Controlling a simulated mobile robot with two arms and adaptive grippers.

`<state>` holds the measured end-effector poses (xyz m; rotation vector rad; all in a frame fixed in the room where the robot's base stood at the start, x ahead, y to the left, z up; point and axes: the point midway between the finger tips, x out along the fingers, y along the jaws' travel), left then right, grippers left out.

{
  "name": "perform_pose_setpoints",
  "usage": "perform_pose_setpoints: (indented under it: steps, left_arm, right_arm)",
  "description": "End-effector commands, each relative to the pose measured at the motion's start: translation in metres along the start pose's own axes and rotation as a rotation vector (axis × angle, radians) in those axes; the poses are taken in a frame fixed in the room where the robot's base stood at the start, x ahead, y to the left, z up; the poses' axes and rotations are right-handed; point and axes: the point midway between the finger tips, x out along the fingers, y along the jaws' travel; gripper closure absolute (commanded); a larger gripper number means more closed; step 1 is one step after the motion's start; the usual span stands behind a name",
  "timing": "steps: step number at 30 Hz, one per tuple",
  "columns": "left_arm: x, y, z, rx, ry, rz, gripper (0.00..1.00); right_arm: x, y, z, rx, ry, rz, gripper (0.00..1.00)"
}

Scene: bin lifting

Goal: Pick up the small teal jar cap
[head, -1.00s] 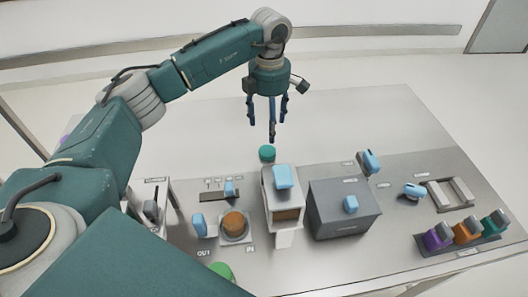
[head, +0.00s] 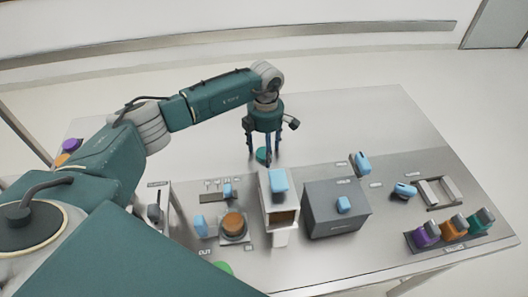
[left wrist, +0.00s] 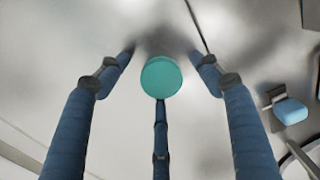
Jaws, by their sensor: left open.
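The small teal jar cap (head: 262,155) sits on the metal table behind the white block-like station in the head view. In the left wrist view the round cap (left wrist: 161,77) lies between the spread fingers, just beyond the tip of the middle one. My left gripper (head: 266,153) points straight down over the cap, with its blue fingers around it. It is open, and its fingers (left wrist: 161,70) are not closed on the cap. Whether any finger touches the cap cannot be told. My right gripper is not in view.
The white station (head: 281,221) with a blue handle stands close in front of the cap. A grey box (head: 335,222) stands to its right, and a brown round piece (head: 233,223) to its left. Purple, orange and teal pieces sit in a rack (head: 450,243). The table behind is clear.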

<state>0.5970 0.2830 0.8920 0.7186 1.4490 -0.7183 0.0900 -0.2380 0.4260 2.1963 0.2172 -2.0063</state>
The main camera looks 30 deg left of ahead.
Motion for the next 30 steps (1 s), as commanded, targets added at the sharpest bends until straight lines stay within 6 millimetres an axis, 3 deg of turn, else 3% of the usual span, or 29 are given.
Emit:
perform_pose_setpoints:
  steps: [2,7,22,26,30]
  left_arm:
    - [0.0,0.0,0.0,0.0,0.0,0.0,0.37]
    - [0.0,0.0,0.0,0.0,0.0,0.0,0.69]
    - [-0.007,0.001,0.001,0.0,-0.001,0.002,0.69]
    - [-0.02,0.001,0.001,0.001,-0.003,0.002,0.69]
    - [-0.048,0.002,0.001,0.001,-0.004,0.005,0.69]
  right_arm:
    - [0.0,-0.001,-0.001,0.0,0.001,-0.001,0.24]
    - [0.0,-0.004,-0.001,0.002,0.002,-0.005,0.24]
    - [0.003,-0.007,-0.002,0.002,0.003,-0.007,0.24]
    - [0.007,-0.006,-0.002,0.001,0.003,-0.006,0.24]
    - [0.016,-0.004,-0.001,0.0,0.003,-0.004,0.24]
